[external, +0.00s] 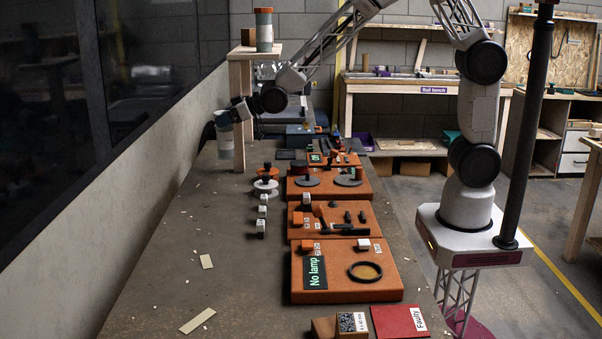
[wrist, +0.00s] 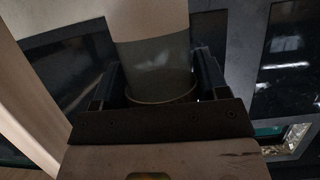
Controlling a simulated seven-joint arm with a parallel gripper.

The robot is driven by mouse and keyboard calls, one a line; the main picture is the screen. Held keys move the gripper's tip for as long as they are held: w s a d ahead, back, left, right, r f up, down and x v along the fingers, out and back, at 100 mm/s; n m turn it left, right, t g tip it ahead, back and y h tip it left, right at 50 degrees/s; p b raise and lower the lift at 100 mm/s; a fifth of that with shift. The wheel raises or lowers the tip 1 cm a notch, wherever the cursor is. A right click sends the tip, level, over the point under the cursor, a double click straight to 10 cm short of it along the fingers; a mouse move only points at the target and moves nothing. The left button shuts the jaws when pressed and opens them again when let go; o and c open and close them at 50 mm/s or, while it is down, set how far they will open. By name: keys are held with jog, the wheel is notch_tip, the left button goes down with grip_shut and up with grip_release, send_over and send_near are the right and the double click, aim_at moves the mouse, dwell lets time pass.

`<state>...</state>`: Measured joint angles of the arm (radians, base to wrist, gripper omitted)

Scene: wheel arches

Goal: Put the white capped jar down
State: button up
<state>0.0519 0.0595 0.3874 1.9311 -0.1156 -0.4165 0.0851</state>
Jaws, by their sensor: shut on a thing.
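The white capped jar (external: 224,142) is off the bench at the far left, upright, beside the leg of a small wooden stand (external: 240,75). My gripper (external: 236,112) is shut on it near its upper part. In the wrist view the jar (wrist: 156,65) fills the space between the two dark fingers of my gripper (wrist: 158,85). It shows a pale band and a grey-green glassy part; I cannot make out its cap there. Whether its lower end touches anything is hidden or too small to tell.
Orange boards (external: 345,285) with dark parts line the bench's right side. Small white blocks (external: 262,212) and a stacked disc piece (external: 266,180) lie mid-bench. The bench's left front (external: 165,270) is mostly clear.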

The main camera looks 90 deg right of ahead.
aim_at(226, 147)
jog(key=shift+f, duration=3.15)
jog(key=shift+f, duration=1.95)
jog(key=o, duration=1.3)
jog(key=shift+c, duration=0.2)
